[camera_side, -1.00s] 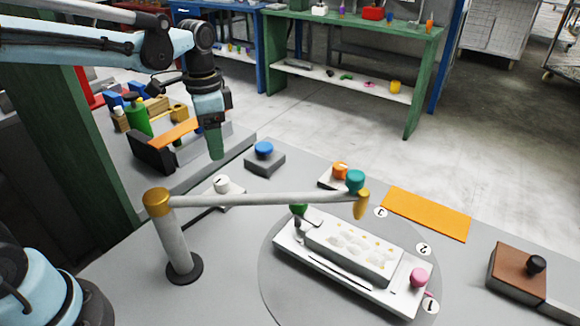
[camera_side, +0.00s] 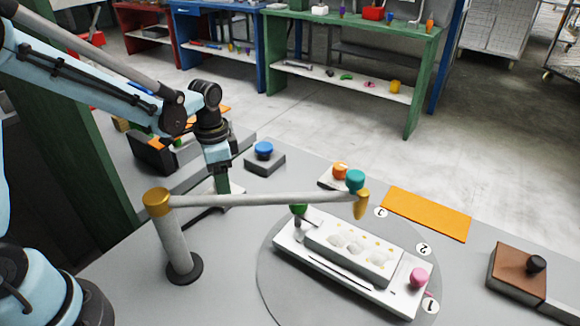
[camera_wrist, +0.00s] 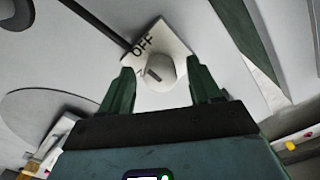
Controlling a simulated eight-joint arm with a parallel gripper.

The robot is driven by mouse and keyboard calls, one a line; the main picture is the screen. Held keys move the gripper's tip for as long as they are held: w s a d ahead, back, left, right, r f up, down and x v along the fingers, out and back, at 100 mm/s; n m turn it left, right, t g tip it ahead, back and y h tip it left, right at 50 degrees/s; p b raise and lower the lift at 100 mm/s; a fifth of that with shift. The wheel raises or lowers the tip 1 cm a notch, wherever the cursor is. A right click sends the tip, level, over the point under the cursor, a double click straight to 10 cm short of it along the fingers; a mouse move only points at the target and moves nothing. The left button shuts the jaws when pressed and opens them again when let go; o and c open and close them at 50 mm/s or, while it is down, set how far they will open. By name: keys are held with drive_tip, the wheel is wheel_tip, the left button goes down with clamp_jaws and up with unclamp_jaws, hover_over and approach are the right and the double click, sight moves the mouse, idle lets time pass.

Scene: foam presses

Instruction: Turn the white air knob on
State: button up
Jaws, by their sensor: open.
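The white air knob (camera_wrist: 160,71) sits on a white plate (camera_wrist: 140,47) marked OFF in the wrist view. A short dark mark on the knob points toward the left. My gripper (camera_wrist: 160,80) is open, with one green finger on each side of the knob. I cannot tell whether the fingers touch it. In the side view my gripper (camera_side: 222,184) points down at the knob's place, and it hides the knob there. Only part of the plate (camera_side: 238,200) shows beside it.
A white post with a gold cap (camera_side: 157,198) carries a long arm (camera_side: 270,199) in front of my gripper. A blue knob (camera_side: 264,148) on a grey block stands behind it to the right. The turntable (camera_side: 275,285) with a white mould is at right.

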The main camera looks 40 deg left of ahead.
drive_tip(key=c, duration=1)
drive_tip(key=shift+c, duration=0.2)
drive_tip(key=shift+n, duration=0.4)
drive_tip(key=n, duration=0.3)
drive_tip(key=shift+n, duration=0.4)
drive_tip(key=n, duration=1.3)
drive_tip(key=shift+n, duration=0.3)
